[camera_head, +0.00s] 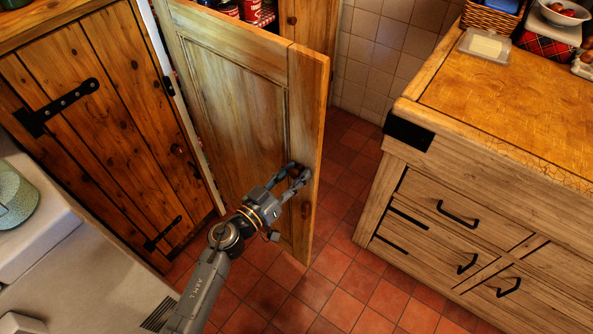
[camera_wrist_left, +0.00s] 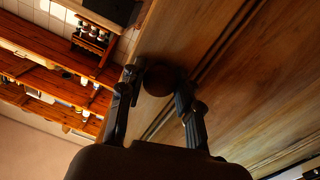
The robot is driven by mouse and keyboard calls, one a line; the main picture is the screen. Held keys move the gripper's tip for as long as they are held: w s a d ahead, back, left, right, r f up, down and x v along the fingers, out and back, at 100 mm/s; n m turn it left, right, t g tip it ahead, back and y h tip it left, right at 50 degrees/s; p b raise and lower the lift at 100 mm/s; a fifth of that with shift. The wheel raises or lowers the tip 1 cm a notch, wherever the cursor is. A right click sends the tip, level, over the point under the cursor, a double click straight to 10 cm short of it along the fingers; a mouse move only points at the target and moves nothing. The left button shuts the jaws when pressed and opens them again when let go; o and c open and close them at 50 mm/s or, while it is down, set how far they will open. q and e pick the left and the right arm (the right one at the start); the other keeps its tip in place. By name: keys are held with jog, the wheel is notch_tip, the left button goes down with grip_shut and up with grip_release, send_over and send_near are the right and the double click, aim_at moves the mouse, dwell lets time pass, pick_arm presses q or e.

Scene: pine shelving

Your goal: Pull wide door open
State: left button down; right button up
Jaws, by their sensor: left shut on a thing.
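The wide wooden door (camera_head: 240,90) stands partly open in the head view, swung out from the cupboard, with its panelled face towards me. My left gripper (camera_head: 297,178) is at the door's free edge, shut on a round dark knob. In the left wrist view the knob (camera_wrist_left: 159,80) sits between the two fingers of the left gripper (camera_wrist_left: 158,92), against the door's face (camera_wrist_left: 235,75). In the head view the fingers largely hide the knob. My right gripper is not in view.
Cans and jars (camera_head: 250,10) show on shelves behind the door. A closed plank door (camera_head: 95,110) with black hinges is at left. A wooden counter (camera_head: 500,110) with drawers stands at right. Red tiled floor (camera_head: 335,240) lies clear between. A pale worktop (camera_head: 80,270) is at lower left.

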pick_arm(q)
jog(key=s+a+m+g+h, duration=0.2)
jog(key=s+a, duration=0.4)
jog(key=a, duration=0.4)
jog(key=s+a+m+g+h, duration=0.3)
jog(key=s+a, duration=0.4)
jog(key=a, duration=0.4)
jog(key=shift+s+m+g, duration=0.2)
jog(key=shift+m+g, duration=0.3)
jog(key=shift+g, duration=0.7)
jog(key=shift+a, duration=0.1)
jog(key=c, duration=0.9)
grip_release()
notch_tip(320, 180, up, 10)
jog(key=shift+c, duration=0.2)
